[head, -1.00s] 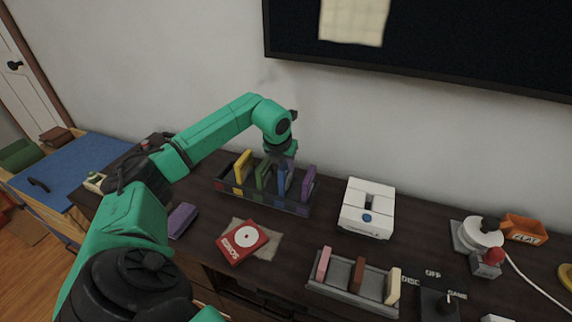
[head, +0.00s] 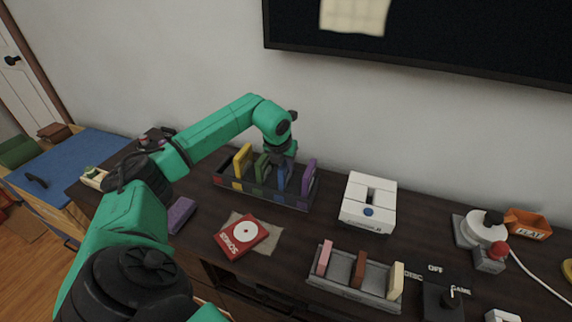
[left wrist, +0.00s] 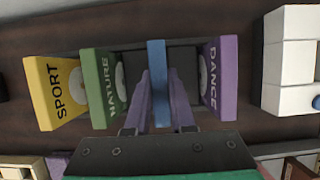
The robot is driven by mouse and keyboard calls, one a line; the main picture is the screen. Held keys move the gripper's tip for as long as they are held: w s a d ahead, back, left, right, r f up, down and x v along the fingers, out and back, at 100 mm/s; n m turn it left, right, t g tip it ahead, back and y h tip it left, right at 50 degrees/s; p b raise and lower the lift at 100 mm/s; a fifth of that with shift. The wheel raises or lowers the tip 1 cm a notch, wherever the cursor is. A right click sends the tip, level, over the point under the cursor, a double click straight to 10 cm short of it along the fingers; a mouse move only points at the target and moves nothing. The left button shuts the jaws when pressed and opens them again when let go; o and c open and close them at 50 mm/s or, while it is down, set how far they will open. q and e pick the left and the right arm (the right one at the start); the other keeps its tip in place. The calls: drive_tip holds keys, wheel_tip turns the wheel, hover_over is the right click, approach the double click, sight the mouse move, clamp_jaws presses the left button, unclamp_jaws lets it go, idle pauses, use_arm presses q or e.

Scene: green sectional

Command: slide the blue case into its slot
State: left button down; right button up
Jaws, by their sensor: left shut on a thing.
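The blue case (head: 282,179) stands upright in the dark rack (head: 262,197), between the green case (head: 262,166) and the purple case (head: 309,178). My left gripper (head: 284,163) is above the rack and shut on the blue case. In the left wrist view the two fingers (left wrist: 161,88) lie on either side of the blue case (left wrist: 157,58), with the green NATURE case (left wrist: 100,85) to the left and the purple DANCE case (left wrist: 222,78) to the right. The lower end of the blue case is hard to make out. My right gripper is out of view.
A yellow SPORT case (head: 242,160) stands at the rack's left end. A white console (head: 368,198) stands right of the rack. In front are a red case (head: 240,237) on a cloth, a purple case (head: 181,214) and a grey rack (head: 340,284). The wall is close behind.

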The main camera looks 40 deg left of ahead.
use_arm(q)
drive_tip(key=shift+f, duration=0.2)
drive_tip(key=c, duration=0.7)
unclamp_jaws()
drive_tip(key=shift+r, duration=0.1)
drive_tip(key=v, duration=1.4)
drive_tip(key=shift+s+d+r, duration=0.1)
drive_tip(key=shift+s+r, duration=0.05)
drive_tip(key=shift+r, duration=0.05)
